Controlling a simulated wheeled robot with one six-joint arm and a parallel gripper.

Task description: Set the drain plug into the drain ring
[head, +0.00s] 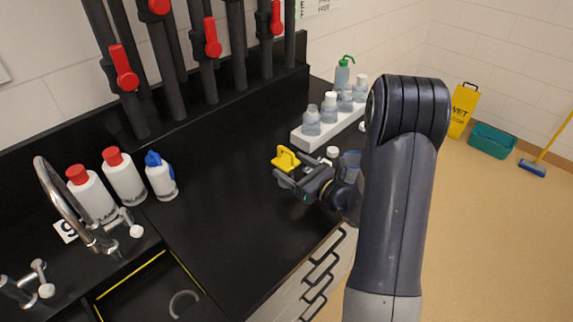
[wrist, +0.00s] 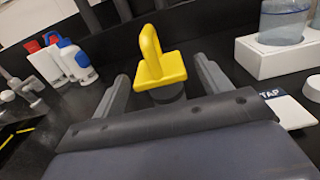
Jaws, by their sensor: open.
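The yellow drain plug (head: 286,159) stands on the black counter, with a loop handle on a square plate. In the wrist view the plug (wrist: 160,70) shows a dark round stopper under the plate. My gripper (head: 293,174) is open, low over the counter beside the plug. In the wrist view its two fingers lie left and right of the plug, with gaps on both sides, so neither appears to touch it. A grey curved piece, apparently the drain ring (head: 184,299), shows in the dark sink at the bottom left; part of it is hidden.
A white rack (head: 314,139) with several clear bottles stands right of the plug; a white-and-blue TAP card (wrist: 287,109) lies near my right finger. White bottles (head: 124,176) and a curved faucet (head: 62,195) stand left. Red-handled pipes line the back. The middle counter is clear.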

